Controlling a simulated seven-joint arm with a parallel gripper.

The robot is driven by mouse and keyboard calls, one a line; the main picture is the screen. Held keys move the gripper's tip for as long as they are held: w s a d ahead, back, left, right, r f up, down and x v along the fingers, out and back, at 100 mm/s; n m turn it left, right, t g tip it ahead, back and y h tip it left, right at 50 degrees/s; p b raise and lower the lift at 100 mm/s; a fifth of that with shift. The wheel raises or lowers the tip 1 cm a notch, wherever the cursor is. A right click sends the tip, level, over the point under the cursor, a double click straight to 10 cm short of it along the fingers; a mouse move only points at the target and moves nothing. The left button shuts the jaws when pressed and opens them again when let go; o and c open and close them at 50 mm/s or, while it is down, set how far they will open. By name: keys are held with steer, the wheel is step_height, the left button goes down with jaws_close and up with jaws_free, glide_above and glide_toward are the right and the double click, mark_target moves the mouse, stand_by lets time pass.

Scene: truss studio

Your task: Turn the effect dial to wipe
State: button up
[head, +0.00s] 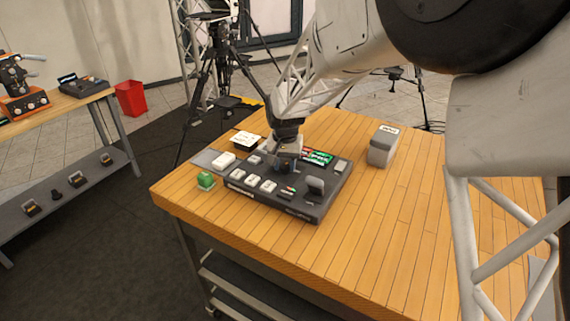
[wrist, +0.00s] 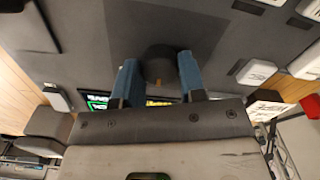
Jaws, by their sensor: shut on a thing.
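The dark grey switcher panel (head: 318,203) lies on the wooden table, with white buttons on its near side. My gripper (head: 285,166) points down over the panel's middle. In the wrist view, the two blue fingers of my gripper (wrist: 157,82) are shut on a round black dial (wrist: 160,62), one on each side. A small orange mark shows on the dial's near edge. The labels around the dial cannot be read here. Part of a lit green display (wrist: 98,101) shows beside the left finger, and it also shows behind my gripper in the head view (head: 319,157).
A dark lever (head: 315,185) stands up at the panel's right. The table's right side (head: 410,205) is clear.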

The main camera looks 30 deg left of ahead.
mark_target(285, 165)
stand_by(0.3)
steer(key=o, duration=0.9)
steer(key=shift+r, duration=0.15)
steer(key=shift+r, duration=3.75)
